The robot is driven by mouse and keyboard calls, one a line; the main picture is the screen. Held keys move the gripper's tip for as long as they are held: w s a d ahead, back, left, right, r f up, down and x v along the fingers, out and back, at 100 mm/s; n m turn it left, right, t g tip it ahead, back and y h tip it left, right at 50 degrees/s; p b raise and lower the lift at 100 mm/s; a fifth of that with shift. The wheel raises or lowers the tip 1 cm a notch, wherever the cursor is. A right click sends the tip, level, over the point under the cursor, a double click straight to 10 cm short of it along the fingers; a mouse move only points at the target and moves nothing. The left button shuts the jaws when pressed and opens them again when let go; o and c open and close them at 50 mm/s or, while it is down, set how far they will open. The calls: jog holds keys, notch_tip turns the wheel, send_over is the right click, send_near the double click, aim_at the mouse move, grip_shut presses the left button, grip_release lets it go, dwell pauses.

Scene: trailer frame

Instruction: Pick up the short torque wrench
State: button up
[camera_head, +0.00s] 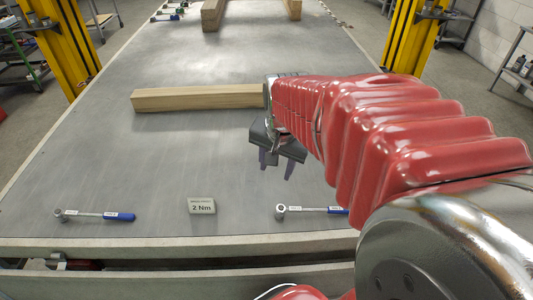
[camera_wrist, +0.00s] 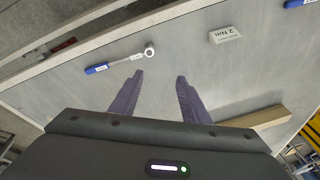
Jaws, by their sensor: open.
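Two wrenches with blue handles lie on the grey table near its front edge. The left wrench (camera_head: 96,215) shows whole in the head view; only its handle (camera_wrist: 298,3) shows in the wrist view. The right wrench (camera_head: 302,209) has its handle end hidden behind my arm in the head view, but shows whole in the wrist view (camera_wrist: 122,60). I cannot tell for sure which is the short one. My gripper (camera_head: 277,166) is open and empty above the table, behind the right wrench. Its fingers also show in the wrist view (camera_wrist: 160,77), pointing towards that wrench's side, apart from it.
A small sign reading 2 Nm (camera_head: 202,206) stands between the wrenches. A wooden beam (camera_head: 195,98) lies behind my gripper. More beams (camera_head: 213,14) and several tools (camera_head: 170,12) lie at the far end. Yellow posts (camera_head: 60,45) flank the table. Its middle is largely clear.

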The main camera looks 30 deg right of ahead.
jog(key=d+f+m+g, duration=0.2)
jog(key=d+f+m, duration=0.5)
jog(key=d, duration=0.5)
jog(key=m+y, duration=0.1)
jog(key=m, duration=0.5)
send_over(331, 208)
notch_tip(331, 208, down, 7)
jog(key=shift+w+a+g, duration=0.1)
jog(key=shift+a+g, duration=0.05)
jog(key=shift+g, duration=0.25)
notch_tip(331, 208, down, 8)
jog(key=shift+f, duration=0.3)
jog(key=shift+f, duration=2.65)
jog(key=shift+d, duration=0.2)
